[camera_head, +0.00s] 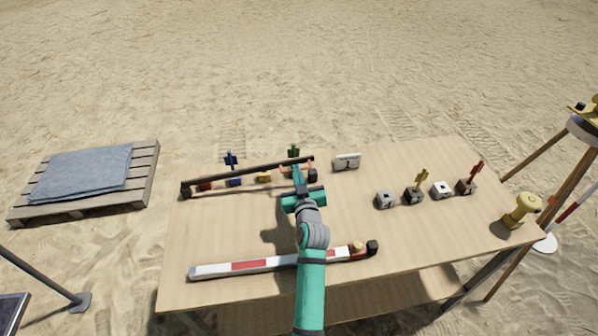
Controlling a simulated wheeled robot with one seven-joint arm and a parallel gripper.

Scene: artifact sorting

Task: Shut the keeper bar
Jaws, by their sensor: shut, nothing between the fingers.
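The keeper bar (240,172) is a long dark bar at the back left of the table. Its left end meets a dark end block (186,190). Its right end shows a little above another dark end block (312,175), so it looks slightly tilted up; I cannot tell whether they touch. Below the bar sit a red block (205,185), a blue block (235,182) and a yellow block (264,177). My gripper (298,168) is shut and empty near the bar's right end. It hides part of the rack there, and contact is unclear.
A red-and-white striped bar (250,266) lies along the table's front edge. A white numbered block (346,162) stands right of the rack. Several small cubes (414,195) and a yellow knobbed object (520,210) stand on the right. The table (370,230) is clear between.

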